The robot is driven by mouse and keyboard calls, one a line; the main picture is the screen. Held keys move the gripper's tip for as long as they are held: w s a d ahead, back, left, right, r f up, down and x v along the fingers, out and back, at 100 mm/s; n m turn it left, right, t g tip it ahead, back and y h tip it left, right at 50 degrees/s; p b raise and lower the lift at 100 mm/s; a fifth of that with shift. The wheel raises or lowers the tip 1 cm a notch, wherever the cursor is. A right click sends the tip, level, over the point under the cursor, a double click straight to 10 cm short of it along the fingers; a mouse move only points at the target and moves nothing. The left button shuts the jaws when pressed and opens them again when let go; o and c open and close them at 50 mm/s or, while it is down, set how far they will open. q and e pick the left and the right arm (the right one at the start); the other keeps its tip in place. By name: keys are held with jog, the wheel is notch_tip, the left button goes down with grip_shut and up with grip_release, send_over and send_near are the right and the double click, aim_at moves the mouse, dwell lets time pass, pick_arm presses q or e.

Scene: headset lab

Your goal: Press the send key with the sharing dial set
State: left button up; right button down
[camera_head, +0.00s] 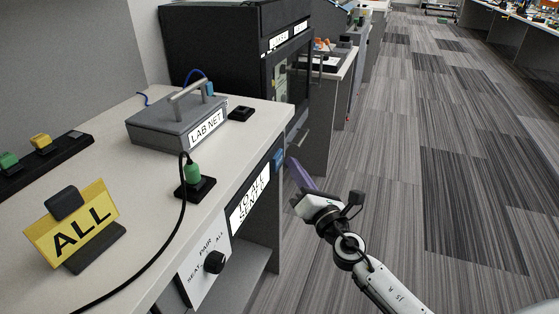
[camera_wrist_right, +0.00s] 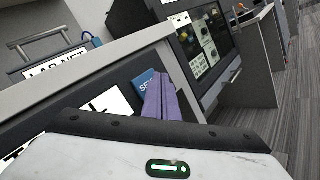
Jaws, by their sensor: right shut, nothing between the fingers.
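The sharing dial (camera_head: 214,262) is a black knob on a white plate on the counter's front, marked SEAT, PAIR and ALL. I cannot tell which mark it points to. A lit panel (camera_head: 249,200) beside it reads "TO ALL" and "SENT". The blue send key (camera_wrist_right: 146,80) is on the counter's front, partly hidden behind my right gripper's purple fingers (camera_wrist_right: 160,96). My right gripper (camera_head: 293,166) is shut and empty, with its tips at or very near the key. I cannot tell whether they touch. My left gripper is out of view.
On the counter (camera_head: 150,180) stand a grey LAB NET box (camera_head: 180,128), a green plug (camera_head: 193,176) with a black cable and a yellow ALL sign (camera_head: 75,225). A dark cabinet (camera_head: 225,50) stands behind. The carpet (camera_head: 440,150) at right is clear.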

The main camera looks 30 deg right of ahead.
jog(key=shift+w+a, duration=0.3)
jog(key=shift+w+a, duration=0.25)
jog(key=shift+w, duration=0.1)
dwell(1.1)
jog(key=shift+s, duration=0.1)
jog(key=shift+s+d, duration=0.55)
jog(key=shift+s+d+b, duration=0.65)
jog(key=shift+s+d, duration=0.95)
jog(key=shift+s, duration=0.3)
dwell(1.4)
